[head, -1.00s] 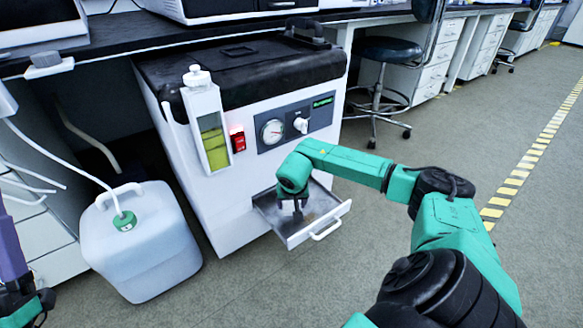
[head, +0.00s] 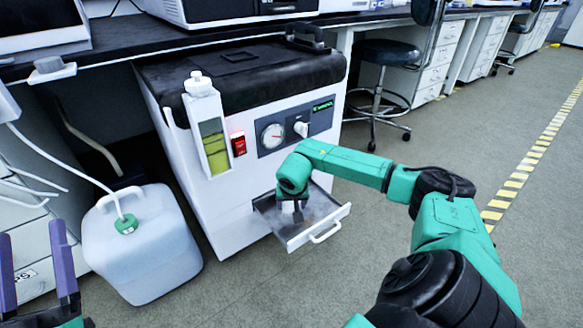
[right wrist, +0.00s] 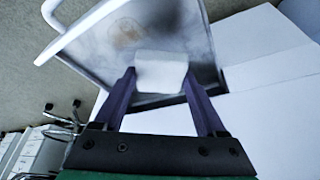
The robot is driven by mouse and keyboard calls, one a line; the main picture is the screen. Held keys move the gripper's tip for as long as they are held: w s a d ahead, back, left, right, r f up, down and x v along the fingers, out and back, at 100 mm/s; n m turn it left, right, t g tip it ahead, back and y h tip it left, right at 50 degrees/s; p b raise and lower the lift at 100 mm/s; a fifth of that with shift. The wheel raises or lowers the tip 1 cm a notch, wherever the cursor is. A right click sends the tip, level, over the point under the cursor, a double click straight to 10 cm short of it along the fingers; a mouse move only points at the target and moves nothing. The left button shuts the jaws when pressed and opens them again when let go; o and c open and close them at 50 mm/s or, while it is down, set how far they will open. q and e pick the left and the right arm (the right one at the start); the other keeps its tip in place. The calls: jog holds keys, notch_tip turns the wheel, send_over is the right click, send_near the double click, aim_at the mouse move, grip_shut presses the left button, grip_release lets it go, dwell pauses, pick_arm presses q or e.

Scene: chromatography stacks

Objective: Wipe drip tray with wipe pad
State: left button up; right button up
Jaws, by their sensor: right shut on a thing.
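The drip tray (head: 327,225) is a shallow grey metal drawer with a white handle, pulled out from the lower front of the white machine. In the right wrist view the tray (right wrist: 190,33) has a brownish stain on its floor near the handle. The white wipe pad (right wrist: 160,72) is between the purple fingers of my right gripper (right wrist: 160,80), which is shut on it. My right gripper (head: 293,206) is low over the tray in the head view; whether the pad touches the floor is unclear. My left gripper (head: 38,272) stands at the lower left, fingers apart and empty.
The white machine (head: 240,190) with a black top, gauge and red switch stands behind the tray. A white plastic canister (head: 150,250) with a tube stands to its left. A stool (head: 385,85) is behind. The floor at right is clear.

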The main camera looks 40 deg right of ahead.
jog(key=shift+r+p, duration=0.35)
jog(key=shift+r, duration=0.35)
jog(key=shift+r+p, duration=0.25)
jog(key=shift+p, duration=0.2)
jog(key=shift+r, duration=0.25)
pick_arm(q)
jog(key=s+d+f+g+y, duration=0.1)
jog(key=s+f+g, duration=0.1)
jog(key=f, duration=0.9)
jog(key=s+d+f+n+g+y, duration=0.1)
jog(key=f+g, duration=0.4)
jog(key=f, duration=0.6)
jog(key=shift+s+f+n, duration=0.25)
jog(key=shift+s+n, duration=0.05)
jog(key=shift+s, duration=0.1)
pick_arm(e)
jog(key=shift+r, duration=0.1)
